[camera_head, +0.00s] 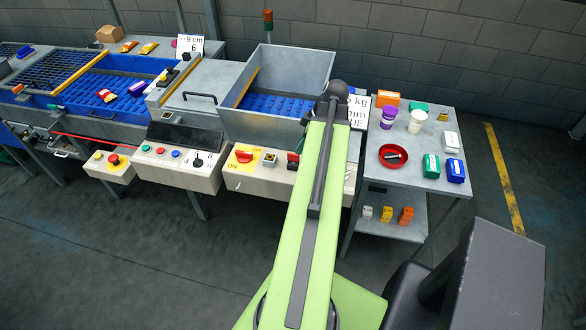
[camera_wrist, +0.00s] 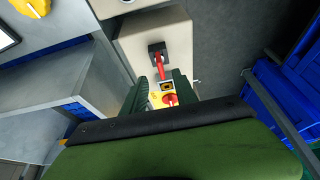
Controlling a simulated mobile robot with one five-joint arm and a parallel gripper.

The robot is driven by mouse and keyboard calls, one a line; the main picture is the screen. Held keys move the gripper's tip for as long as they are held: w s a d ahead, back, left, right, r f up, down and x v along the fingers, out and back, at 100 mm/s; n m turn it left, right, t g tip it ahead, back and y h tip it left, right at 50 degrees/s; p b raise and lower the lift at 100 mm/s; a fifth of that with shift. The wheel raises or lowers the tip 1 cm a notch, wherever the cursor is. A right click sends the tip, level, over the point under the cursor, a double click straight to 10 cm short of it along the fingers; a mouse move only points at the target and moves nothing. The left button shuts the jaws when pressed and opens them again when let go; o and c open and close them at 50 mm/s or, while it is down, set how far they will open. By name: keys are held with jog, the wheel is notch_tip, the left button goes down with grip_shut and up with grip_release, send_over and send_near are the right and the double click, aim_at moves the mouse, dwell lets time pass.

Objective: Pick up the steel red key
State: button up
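A red key-like handle (camera_wrist: 161,66) sticks out of a dark square mount on the pale control box (camera_wrist: 131,42) in the wrist view. The red handle lies just beyond the fingertips, roughly in line with the gap. I cannot tell whether they touch it. The head view does not show the fingers clearly.
A red rotary knob on a yellow plate (camera_head: 243,157) and a small square switch (camera_head: 268,160) share the box front. The metal hopper (camera_head: 290,82) stands above. A side table (camera_head: 395,179) with a red bowl (camera_head: 393,156) and several containers is at right.

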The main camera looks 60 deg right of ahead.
aim_at(294, 154)
jog(key=shift+b+x, duration=0.3)
jog(key=shift+x, duration=0.8)
jog(key=b+x, duration=0.5)
jog(key=shift+w+a+f, duration=0.1)
jog(key=shift+f, duration=0.05)
jog(key=shift+r, duration=0.2)
grip_shut()
